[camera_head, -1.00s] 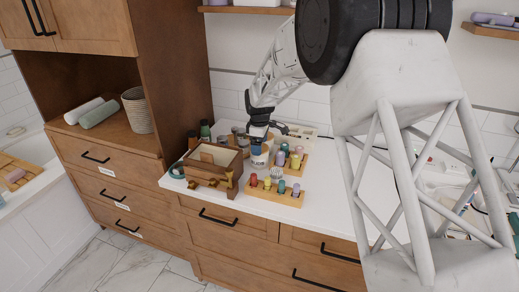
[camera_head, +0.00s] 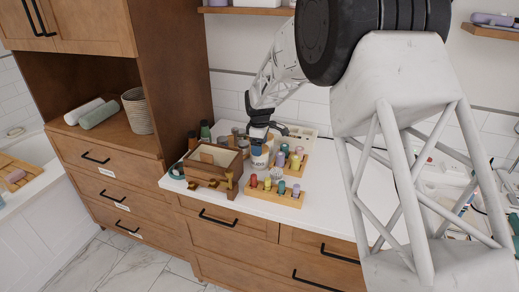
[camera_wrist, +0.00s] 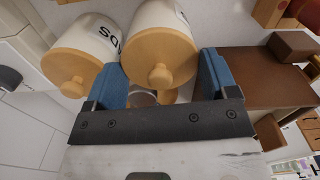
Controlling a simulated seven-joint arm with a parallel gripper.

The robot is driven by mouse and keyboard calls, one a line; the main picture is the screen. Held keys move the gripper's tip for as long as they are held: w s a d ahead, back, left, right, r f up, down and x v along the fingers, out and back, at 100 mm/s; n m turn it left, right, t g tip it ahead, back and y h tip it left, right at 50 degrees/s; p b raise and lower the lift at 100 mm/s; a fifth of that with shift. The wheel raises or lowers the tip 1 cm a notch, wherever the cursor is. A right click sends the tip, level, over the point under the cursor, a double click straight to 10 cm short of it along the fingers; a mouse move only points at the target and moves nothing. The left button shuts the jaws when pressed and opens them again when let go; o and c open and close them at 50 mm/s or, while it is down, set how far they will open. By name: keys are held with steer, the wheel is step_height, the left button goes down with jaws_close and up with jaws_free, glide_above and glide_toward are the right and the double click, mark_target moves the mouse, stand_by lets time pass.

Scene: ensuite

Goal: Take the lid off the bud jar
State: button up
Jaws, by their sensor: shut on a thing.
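The bud jar (camera_head: 257,163) is a white jar with dark lettering on the white counter, just right of the wooden box. My gripper (camera_head: 259,147) is directly over its top. In the wrist view my gripper (camera_wrist: 161,78) has its blue fingers on both sides of a round tan wooden lid (camera_wrist: 152,60) with a small knob, and is shut on it. The lid appears seated on the white jar body (camera_wrist: 155,18); I see no gap. A second white jar (camera_wrist: 100,30) with a similar tan lid and black letters stands close beside, left in the wrist view.
A wooden box (camera_head: 213,158) stands left of the jar. Wooden racks of small coloured bottles stand to the right (camera_head: 293,161) and in front (camera_head: 274,191). Dark bottles (camera_head: 205,132) stand behind. The counter (camera_head: 331,205) is clear at the right front.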

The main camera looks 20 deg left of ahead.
steer(key=shift+r, duration=0.15)
steer(key=shift+r, duration=1.55)
steer(key=shift+s+d+r, duration=0.1)
steer(key=shift+s+d, duration=0.05)
steer(key=shift+s, duration=0.1)
steer(key=s+d+r, duration=0.1)
steer(key=s+d, duration=0.7)
steer(key=s, duration=0.5)
steer(key=shift+r, duration=0.2)
steer(key=shift+d, duration=0.15)
steer(key=w+d+f+m, duration=0.1)
steer(key=w+d+m, duration=0.2)
steer(key=m, duration=0.6)
steer(key=w+d+f+m, duration=0.1)
steer(key=w+d+m, duration=0.2)
steer(key=d+m, duration=0.4)
steer(key=m, duration=0.3)
